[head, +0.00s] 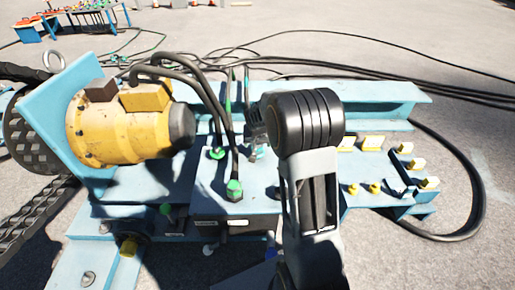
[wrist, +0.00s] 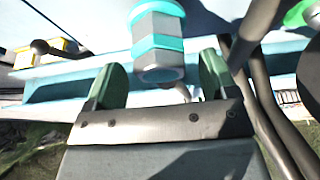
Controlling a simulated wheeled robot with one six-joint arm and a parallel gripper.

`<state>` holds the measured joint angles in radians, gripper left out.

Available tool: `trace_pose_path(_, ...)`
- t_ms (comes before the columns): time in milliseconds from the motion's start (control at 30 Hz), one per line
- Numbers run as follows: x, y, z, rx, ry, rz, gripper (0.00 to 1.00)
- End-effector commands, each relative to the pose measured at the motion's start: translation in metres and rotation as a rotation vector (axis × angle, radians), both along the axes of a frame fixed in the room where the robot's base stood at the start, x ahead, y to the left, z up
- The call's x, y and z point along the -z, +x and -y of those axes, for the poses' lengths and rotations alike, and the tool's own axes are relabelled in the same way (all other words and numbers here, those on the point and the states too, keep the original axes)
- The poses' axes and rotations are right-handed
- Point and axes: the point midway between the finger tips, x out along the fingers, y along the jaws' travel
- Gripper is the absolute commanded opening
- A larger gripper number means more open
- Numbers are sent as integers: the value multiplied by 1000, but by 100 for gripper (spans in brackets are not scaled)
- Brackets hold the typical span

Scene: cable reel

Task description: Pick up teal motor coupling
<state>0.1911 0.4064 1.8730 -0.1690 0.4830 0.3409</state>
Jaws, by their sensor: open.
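The teal motor coupling (wrist: 158,40) is a hexagonal grey piece with teal bands. In the wrist view it shows just past and between the fingertips of my gripper (wrist: 161,76). The two green-tipped fingers are apart, one to each side, and I see no contact with the coupling. In the head view my gripper (head: 254,126) is small and partly hidden by my own arm, above the blue bench top. A bit of teal below it may be the coupling, but it is too small to be sure.
A yellow motor (head: 118,130) stands on the left of the blue bench (head: 150,190). Dark cables with green plugs (head: 234,188) rise left of my gripper. Yellow-capped fittings (head: 375,188) sit on the right. A thick black cable (head: 475,190) loops on the ground.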

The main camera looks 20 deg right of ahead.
Motion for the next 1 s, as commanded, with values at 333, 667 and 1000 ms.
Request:
trace_pose_path(333, 16, 6, 2, -1, 0, 0, 79)
trace_pose_path(667, 16, 6, 2, -1, 0, 0, 49)
trace_pose_path(1000, 15, 6, 2, -1, 0, 2, 20)
